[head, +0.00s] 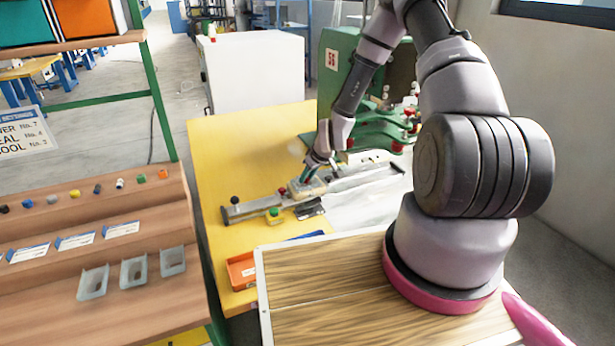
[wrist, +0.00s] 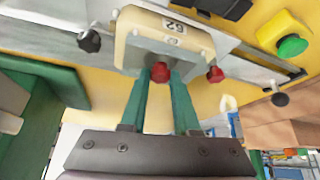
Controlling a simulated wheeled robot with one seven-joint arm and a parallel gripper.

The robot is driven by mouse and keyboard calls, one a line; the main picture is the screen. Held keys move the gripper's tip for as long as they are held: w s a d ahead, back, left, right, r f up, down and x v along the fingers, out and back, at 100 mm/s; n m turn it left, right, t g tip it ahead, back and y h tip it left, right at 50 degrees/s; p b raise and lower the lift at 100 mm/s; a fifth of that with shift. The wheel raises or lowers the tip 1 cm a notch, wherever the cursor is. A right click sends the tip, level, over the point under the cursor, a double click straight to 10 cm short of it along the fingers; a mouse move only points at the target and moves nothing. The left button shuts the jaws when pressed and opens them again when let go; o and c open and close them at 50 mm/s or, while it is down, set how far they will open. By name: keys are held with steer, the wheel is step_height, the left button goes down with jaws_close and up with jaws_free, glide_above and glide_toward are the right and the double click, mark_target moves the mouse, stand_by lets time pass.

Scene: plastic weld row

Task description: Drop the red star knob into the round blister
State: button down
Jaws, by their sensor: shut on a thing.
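My gripper (wrist: 160,80) has green fingers, and their tips are close together on a small red knob (wrist: 160,72) in the wrist view. The knob is right at the edge of a cream block (wrist: 165,42) with numbers on it; whether it touches the block I cannot tell. A second red knob (wrist: 215,75) sits just right of the block. In the head view my gripper (head: 309,178) is low over the cream block (head: 308,188) on a grey slide rail (head: 248,208), and hides the held knob. I cannot make out a round blister.
A yellow box with a green button (wrist: 292,45) stands beside the rail. An orange tray (head: 240,270) lies on the yellow table (head: 215,165). The green press (head: 375,95) stands behind. The wooden rack at left holds small parts and clear trays (head: 133,272).

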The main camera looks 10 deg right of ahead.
steer(key=shift+f, duration=0.4)
stand_by(0.4)
steer(key=c, duration=0.6)
jaws_free()
steer(key=c, duration=0.4)
steer(key=shift+r, duration=0.1)
steer(key=shift+r, duration=3.45)
